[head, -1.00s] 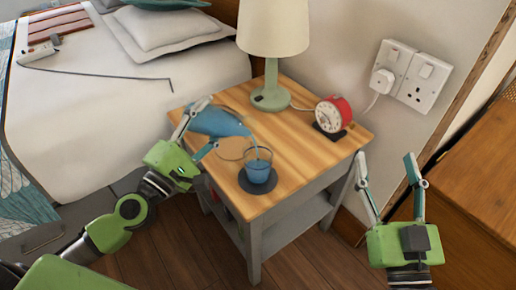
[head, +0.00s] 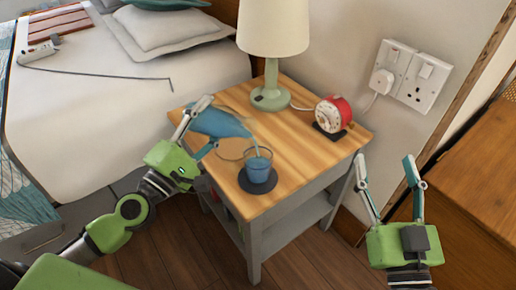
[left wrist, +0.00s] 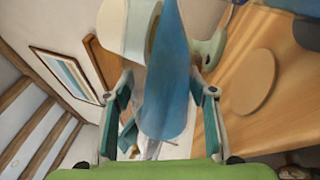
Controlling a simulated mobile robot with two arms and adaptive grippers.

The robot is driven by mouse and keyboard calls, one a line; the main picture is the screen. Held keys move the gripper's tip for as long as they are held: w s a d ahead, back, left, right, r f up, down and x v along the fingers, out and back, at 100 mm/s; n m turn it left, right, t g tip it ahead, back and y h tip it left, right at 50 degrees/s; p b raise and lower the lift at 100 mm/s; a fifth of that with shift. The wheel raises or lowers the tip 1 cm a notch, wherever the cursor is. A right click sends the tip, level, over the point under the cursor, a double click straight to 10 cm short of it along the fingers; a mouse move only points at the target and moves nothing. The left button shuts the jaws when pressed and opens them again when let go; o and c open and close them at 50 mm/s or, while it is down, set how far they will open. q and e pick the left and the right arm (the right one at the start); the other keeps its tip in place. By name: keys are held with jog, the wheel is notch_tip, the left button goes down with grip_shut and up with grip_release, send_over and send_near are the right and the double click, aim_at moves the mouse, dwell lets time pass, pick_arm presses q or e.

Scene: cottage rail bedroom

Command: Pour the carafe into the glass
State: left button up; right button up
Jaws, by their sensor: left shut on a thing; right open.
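The blue carafe (head: 218,122) is tilted over the nightstand with its mouth toward the glass. My left gripper (head: 204,126) is shut on it; the left wrist view shows the carafe (left wrist: 168,90) between the two fingers. A thin blue stream runs from its mouth into the glass (head: 258,168). The glass stands upright on a dark round coaster (head: 286,184) and holds blue liquid up to around its upper part. My right gripper (head: 385,172) is open and empty, right of the nightstand.
The wooden nightstand (head: 310,165) also bears a lamp (head: 271,90) and a red alarm clock (head: 333,114) at the back. A bed (head: 110,110) is on the left. A wall socket (head: 423,82) with a plug is behind. A brown cabinet (head: 475,180) stands on the right.

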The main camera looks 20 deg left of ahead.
pick_arm(q)
jog(key=shift+d+r+m, duration=0.15)
jog(key=shift+m, duration=0.15)
pick_arm(e)
jog(key=shift+w+f, duration=0.1)
jog(key=shift+f, duration=0.4)
dwell(0.9)
